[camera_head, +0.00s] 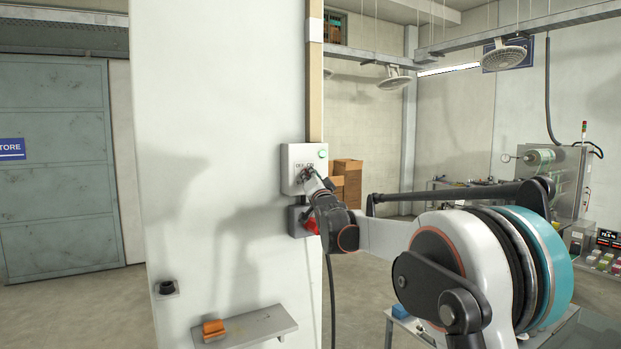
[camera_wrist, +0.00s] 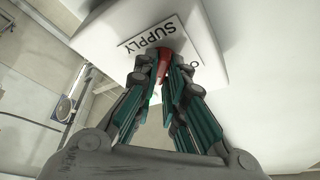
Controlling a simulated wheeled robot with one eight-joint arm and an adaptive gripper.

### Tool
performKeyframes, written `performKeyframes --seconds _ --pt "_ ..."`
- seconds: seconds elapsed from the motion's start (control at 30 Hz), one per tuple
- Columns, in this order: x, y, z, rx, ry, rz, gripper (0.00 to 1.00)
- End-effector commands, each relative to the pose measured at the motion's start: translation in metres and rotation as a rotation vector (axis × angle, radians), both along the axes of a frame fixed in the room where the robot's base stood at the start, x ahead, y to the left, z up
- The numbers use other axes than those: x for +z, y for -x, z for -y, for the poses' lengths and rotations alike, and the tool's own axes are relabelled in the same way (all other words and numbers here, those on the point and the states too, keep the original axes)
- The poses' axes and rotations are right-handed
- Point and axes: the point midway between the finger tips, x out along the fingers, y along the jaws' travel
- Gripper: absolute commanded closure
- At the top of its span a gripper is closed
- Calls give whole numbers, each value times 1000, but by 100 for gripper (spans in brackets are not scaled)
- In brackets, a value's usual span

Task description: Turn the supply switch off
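The supply switch box (camera_head: 290,155) is a pale grey box on the white wall panel, with a small green light (camera_head: 322,153) at its upper right. In the wrist view the box face carries a SUPPLY label (camera_wrist: 150,37). A red switch handle (camera_wrist: 165,60) stands out from the face beside the label. My gripper (camera_head: 307,176) is at the front of the box. In the wrist view its fingertips (camera_wrist: 163,64) are closed in on both sides of the red handle and hide part of it. The handle's exact setting is hidden by the fingers.
A second grey box with a red part (camera_head: 311,226) sits just below the switch box, close to my wrist. Lower down, a shelf (camera_head: 262,329) holds an orange block (camera_head: 213,329). A black knob (camera_head: 167,287) is on the wall at the left. Cardboard boxes (camera_head: 347,180) stand behind.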

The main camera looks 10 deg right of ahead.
Motion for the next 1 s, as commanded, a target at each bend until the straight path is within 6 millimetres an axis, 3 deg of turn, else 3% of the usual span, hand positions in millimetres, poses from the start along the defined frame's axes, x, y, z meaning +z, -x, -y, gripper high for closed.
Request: performKeyframes --seconds 0.47,1.0 --pt "-3 0 1 0 120 39 100" --pt "-4 -1 4 -1 583 188 100"
